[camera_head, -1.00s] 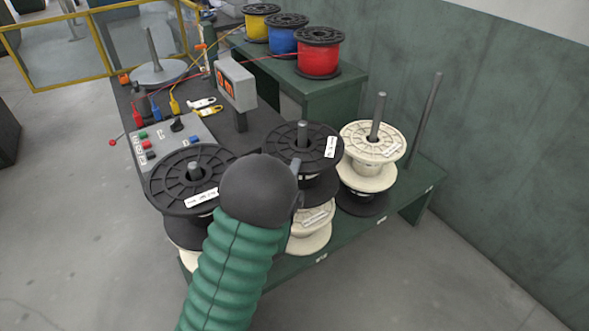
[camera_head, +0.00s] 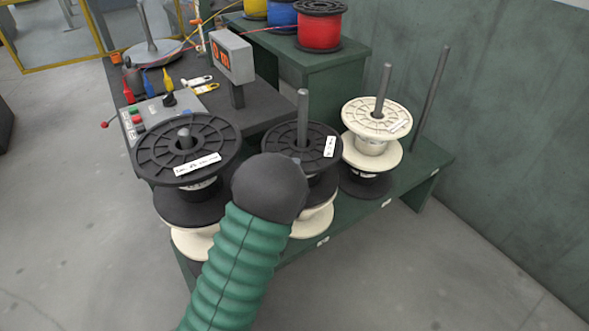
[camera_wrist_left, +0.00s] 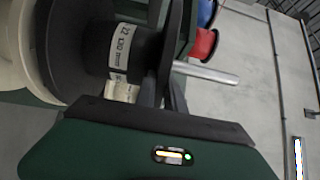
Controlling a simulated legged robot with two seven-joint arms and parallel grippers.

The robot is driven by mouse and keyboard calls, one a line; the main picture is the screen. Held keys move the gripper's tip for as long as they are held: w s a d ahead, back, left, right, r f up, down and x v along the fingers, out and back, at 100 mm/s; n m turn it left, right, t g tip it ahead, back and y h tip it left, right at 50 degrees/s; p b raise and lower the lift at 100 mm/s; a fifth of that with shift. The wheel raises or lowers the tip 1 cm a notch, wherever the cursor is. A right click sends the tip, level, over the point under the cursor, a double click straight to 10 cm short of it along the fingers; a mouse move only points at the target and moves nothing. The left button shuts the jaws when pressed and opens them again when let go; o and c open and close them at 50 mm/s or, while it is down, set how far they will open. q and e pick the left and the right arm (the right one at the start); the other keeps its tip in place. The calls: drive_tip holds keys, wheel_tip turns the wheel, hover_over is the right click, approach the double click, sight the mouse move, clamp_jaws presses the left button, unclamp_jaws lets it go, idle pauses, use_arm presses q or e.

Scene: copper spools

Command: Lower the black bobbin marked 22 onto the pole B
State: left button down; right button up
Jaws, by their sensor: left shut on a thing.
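The black bobbin (camera_head: 282,143), with a white label, is threaded on the middle pole (camera_head: 302,105). A good length of pole stands above its top flange. In the left wrist view its core label (camera_wrist_left: 118,50) appears to read 22. My left gripper (camera_wrist_left: 174,98) is shut on this bobbin; in the head view my dark wrist and green sleeve hide the gripper and the bobbin's front. A cream bobbin (camera_head: 318,221) is below it on the same pole; whether they touch is hidden. The pole's letter is unreadable. My right gripper is not seen.
The left stack has a black bobbin (camera_head: 160,150) on top, close beside the held one. The right stack has a cream bobbin (camera_head: 360,112) on top. A bare pole (camera_head: 432,95) stands at far right. A control box (camera_head: 140,118) and display (camera_head: 232,57) are behind.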

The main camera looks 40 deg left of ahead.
use_arm(q)
drive_tip(key=shift+f, duration=0.1)
idle(0.4)
drive_tip(key=shift+s+f+b, duration=0.2)
drive_tip(key=shift+f+b, duration=0.05)
drive_tip(key=shift+b, duration=0.05)
drive_tip(key=c, duration=1.3)
unclamp_jaws()
drive_tip(key=shift+d, duration=0.1)
drive_tip(key=shift+c, duration=0.2)
drive_tip(key=shift+f, duration=0.15)
drive_tip(key=p+v, duration=1.3)
drive_tip(key=v, duration=0.4)
drive_tip(key=shift+p, duration=0.3)
